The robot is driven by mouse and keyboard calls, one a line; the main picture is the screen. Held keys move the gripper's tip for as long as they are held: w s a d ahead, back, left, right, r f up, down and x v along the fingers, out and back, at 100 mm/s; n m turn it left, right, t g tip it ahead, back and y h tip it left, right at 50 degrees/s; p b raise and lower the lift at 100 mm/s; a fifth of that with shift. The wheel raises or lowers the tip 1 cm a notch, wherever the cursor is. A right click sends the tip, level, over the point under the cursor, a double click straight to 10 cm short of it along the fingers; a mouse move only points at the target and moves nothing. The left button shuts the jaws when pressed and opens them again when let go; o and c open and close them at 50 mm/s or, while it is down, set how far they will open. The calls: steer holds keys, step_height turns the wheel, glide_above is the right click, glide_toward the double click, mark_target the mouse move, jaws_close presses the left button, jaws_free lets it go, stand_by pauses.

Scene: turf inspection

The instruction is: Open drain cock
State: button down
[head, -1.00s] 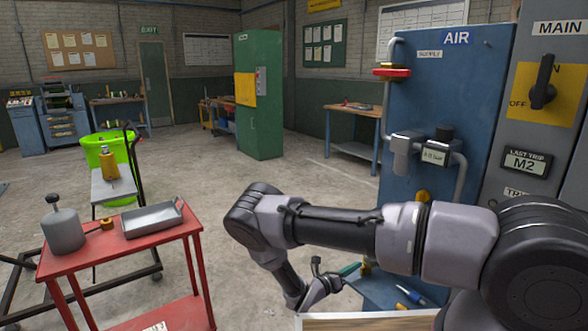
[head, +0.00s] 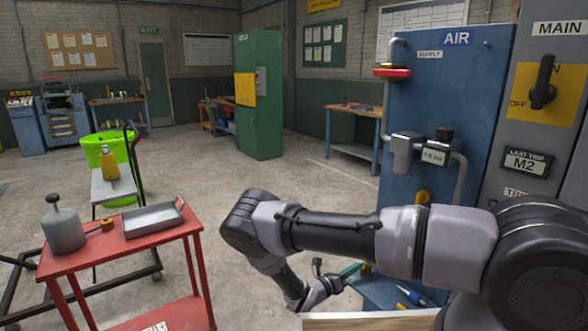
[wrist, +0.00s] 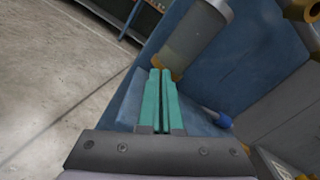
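A grey cylindrical bowl (wrist: 198,38) hangs in front of the blue air panel in the wrist view. A small brass fitting, seemingly the drain cock (wrist: 176,75), shows at its lower end, partly hidden behind my fingertips. In the head view a small brass-yellow bit (head: 366,268) shows just beyond my fingers. My gripper (wrist: 162,72) has green fingers lying almost together, with only a thin dark line between them; it also shows in the head view (head: 352,269). Its tips are right at the brass fitting; I cannot tell whether they touch it. Nothing is visible between them.
The blue air panel (head: 440,90) stands at the right, with a blue-handled tool (head: 410,295) on its lower ledge. A grey electrical cabinet (head: 490,120) adjoins it. A red cart (head: 185,232) with a tray stands left. Open concrete floor (head: 255,180) lies between.

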steer(key=shift+s+d+f, duration=0.1)
steer(key=shift+s+f, duration=0.15)
steer(key=shift+w+r, duration=0.15)
steer(key=shift+r, duration=0.1)
steer(key=shift+a+r, duration=0.1)
steer(key=shift+a, duration=0.25)
steer(key=v, duration=0.5)
steer(key=shift+a+r, duration=0.1)
steer(key=shift+a, duration=0.15)
